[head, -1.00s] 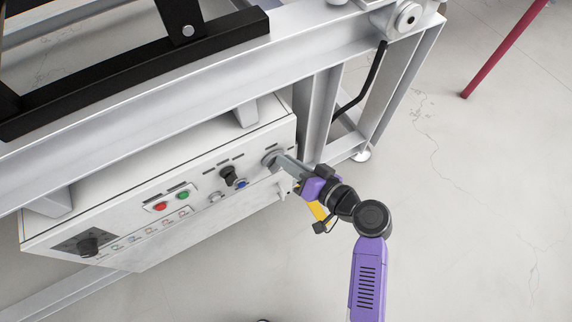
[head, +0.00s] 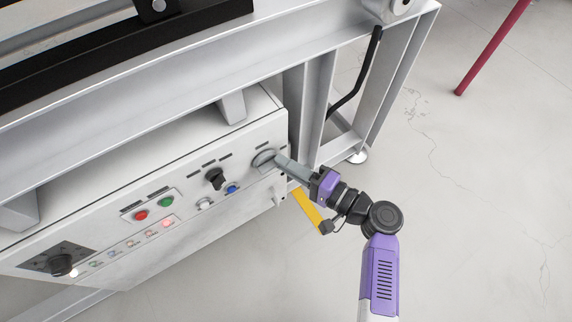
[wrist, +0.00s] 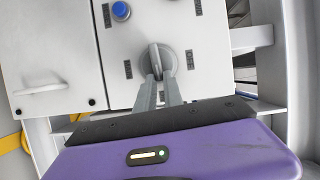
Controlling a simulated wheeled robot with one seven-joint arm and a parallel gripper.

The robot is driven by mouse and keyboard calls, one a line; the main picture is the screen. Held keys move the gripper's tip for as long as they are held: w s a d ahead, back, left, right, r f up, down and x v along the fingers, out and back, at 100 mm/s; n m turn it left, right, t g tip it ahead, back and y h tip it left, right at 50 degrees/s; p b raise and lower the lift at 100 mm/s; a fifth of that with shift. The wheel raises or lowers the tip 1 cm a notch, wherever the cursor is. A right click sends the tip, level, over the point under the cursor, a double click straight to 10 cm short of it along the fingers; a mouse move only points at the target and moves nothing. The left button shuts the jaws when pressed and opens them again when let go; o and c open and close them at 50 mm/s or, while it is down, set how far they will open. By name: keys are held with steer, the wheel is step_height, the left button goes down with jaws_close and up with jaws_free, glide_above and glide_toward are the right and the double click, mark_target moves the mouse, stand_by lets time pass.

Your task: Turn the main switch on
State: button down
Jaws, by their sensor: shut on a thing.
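The main switch (head: 263,158) is a round grey rotary knob at the right end of the white control panel's front. In the wrist view the switch (wrist: 155,57) has a raised handle bar lying nearly upright in the picture. My gripper (head: 279,162) is at the switch, its two grey fingers reaching in from the right. In the wrist view my gripper (wrist: 158,82) has a finger on each side of the handle's near end and is shut on it. The fingers hide part of the handle.
The control box (head: 250,128) also carries a black selector (head: 215,178), a blue button (head: 232,189), a green button (head: 166,202) and a red button (head: 141,215). A red indicator (head: 168,223) glows. A metal frame (head: 300,110) stands above and behind.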

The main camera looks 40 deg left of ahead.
steer(key=shift+f+m, duration=0.2)
steer(key=shift+m, duration=0.3)
steer(key=c, duration=1.5)
jaws_free()
steer(key=shift+o, duration=0.2)
steer(key=d+p, duration=0.2)
steer(key=d, duration=0.6)
